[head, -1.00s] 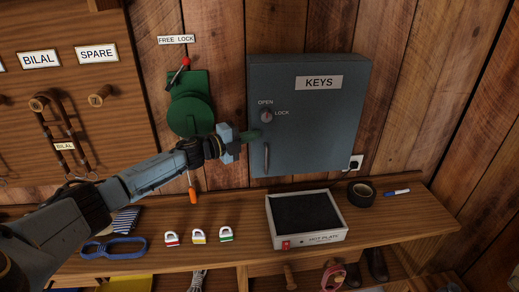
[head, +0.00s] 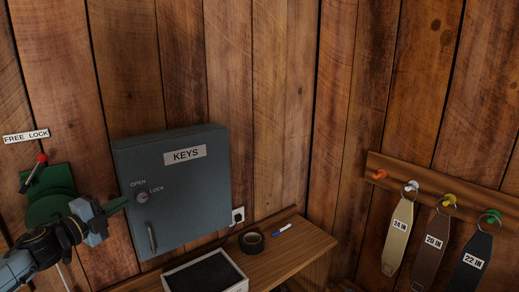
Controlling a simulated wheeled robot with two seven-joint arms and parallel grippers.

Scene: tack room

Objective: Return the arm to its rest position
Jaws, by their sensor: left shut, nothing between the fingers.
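My left gripper (head: 119,205) is at the lower left of the head view, its arm coming in from the left. Its green fingers are shut with nothing between them. They point right, in front of the left edge of the grey key cabinet (head: 190,200), near the knob marked OPEN and LOCK (head: 142,197). Whether they touch the cabinet I cannot tell. The cabinet door is closed. My right gripper is not in view.
A green lever device (head: 50,190) with a red-tipped handle is behind my left arm. Tagged straps (head: 398,238) hang from pegs at right.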

